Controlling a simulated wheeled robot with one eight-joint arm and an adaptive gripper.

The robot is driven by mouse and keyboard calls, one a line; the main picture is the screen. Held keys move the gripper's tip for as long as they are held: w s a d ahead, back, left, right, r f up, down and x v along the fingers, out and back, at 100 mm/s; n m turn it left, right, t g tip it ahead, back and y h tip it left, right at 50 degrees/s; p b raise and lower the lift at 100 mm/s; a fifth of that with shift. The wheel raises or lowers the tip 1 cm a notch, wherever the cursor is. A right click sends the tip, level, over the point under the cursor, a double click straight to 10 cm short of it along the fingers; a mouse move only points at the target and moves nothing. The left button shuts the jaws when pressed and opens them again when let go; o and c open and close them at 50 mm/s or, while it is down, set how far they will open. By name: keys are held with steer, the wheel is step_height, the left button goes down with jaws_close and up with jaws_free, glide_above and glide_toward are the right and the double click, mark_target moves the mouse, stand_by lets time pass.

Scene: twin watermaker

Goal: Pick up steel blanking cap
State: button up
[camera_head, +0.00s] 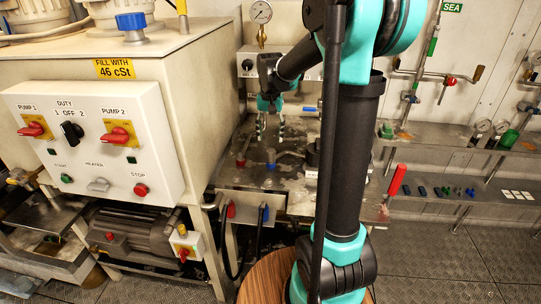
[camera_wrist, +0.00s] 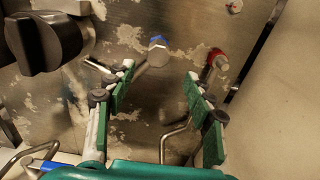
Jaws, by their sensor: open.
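My gripper (camera_head: 270,133) is open and hangs over the worn steel bench top (camera_head: 285,178) in the head view. In the wrist view its green-padded fingers (camera_wrist: 160,72) stand apart with nothing held between them. A small grey hex-shaped metal piece (camera_wrist: 158,57) shows just beyond the fingertips, near the left one, next to a blue-topped fitting (camera_wrist: 157,40). It looks like the steel blanking cap, but I cannot tell for sure. In the head view the same spot shows a small blue-and-grey fitting (camera_head: 271,154), too small to make out.
A red-topped fitting (camera_wrist: 217,57) is beside the right finger. A black knob (camera_wrist: 45,42) stands at the left, right of my gripper in the head view (camera_head: 313,155). A bent metal rod (camera_wrist: 175,132) passes below the fingers. The white control cabinet (camera_head: 95,140) borders the bench's left side.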

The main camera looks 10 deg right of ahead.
mark_target(271, 150)
steer(key=shift+s+d+f, duration=0.1)
steer(key=shift+s+f, duration=0.1)
steer(key=shift+f, duration=1.8)
steer(key=shift+s+f, duration=0.15)
steer(key=shift+f, duration=1.85)
jaws_close()
